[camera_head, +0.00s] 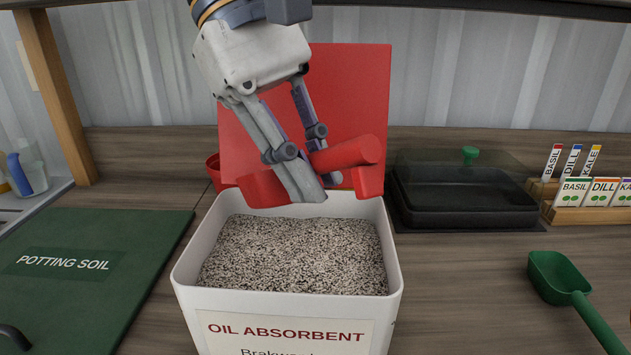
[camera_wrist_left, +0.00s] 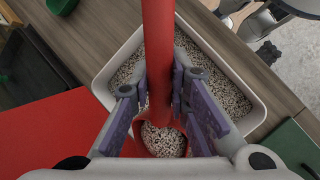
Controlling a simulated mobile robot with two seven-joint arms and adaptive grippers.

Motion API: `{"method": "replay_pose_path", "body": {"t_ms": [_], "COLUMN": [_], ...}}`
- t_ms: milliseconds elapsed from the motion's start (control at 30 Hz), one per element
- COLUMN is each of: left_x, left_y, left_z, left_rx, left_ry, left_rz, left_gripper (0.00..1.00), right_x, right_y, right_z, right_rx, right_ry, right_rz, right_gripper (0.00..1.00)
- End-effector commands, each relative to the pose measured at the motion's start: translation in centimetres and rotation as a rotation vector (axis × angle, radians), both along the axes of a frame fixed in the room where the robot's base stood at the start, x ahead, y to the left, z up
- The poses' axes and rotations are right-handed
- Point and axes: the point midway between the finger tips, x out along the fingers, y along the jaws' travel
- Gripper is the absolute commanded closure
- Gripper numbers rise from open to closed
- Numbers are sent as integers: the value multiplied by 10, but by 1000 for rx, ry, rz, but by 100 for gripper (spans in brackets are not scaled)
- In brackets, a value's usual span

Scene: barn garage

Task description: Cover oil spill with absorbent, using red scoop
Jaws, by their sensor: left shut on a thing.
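A white bin (camera_head: 188,265) labelled OIL ABSORBENT stands open at the front centre, holding grey speckled granules (camera_head: 290,255). My left gripper (camera_head: 318,183) is shut on the red scoop (camera_head: 350,153) above the bin's back rim. In the left wrist view, the scoop's handle (camera_wrist_left: 158,50) runs between the fingers, and granules (camera_wrist_left: 162,140) show inside its red bowl; how full it is I cannot tell. Fingers partly hide the scoop in the head view. The oil spill is in neither view. My right gripper is not in view.
A red panel (camera_head: 350,85) stands upright behind the bin. A green POTTING SOIL lid (camera_head: 110,235) lies left. A black tray (camera_head: 465,207) and seed packets (camera_head: 588,190) are at back right; a green scoop (camera_head: 560,280) lies at right. Bare wood (camera_head: 460,300) is right of the bin.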

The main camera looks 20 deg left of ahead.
Motion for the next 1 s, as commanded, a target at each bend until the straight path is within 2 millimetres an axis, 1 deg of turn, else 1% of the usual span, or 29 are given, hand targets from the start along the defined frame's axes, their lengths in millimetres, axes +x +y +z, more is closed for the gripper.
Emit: {"method": "replay_pose_path", "body": {"t_ms": [33, 133, 400, 600, 1000], "left_x": [0, -2, -3, -4, -4], "left_y": [-1, -2, -5, -5, -5], "left_z": [7, 17, 39, 44, 44], "left_rx": [12, 38, 95, 108, 108], "left_ry": [-13, -32, -68, -76, -76], "left_rz": [-1, 0, -1, 0, 0], "left_gripper": [100, 100, 100, 100, 100], "right_x": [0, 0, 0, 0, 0], "right_y": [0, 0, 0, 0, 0], "right_z": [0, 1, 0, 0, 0], "right_rx": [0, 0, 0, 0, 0], "right_ry": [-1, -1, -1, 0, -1], "right_rz": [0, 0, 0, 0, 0], "right_gripper": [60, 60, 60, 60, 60]}}
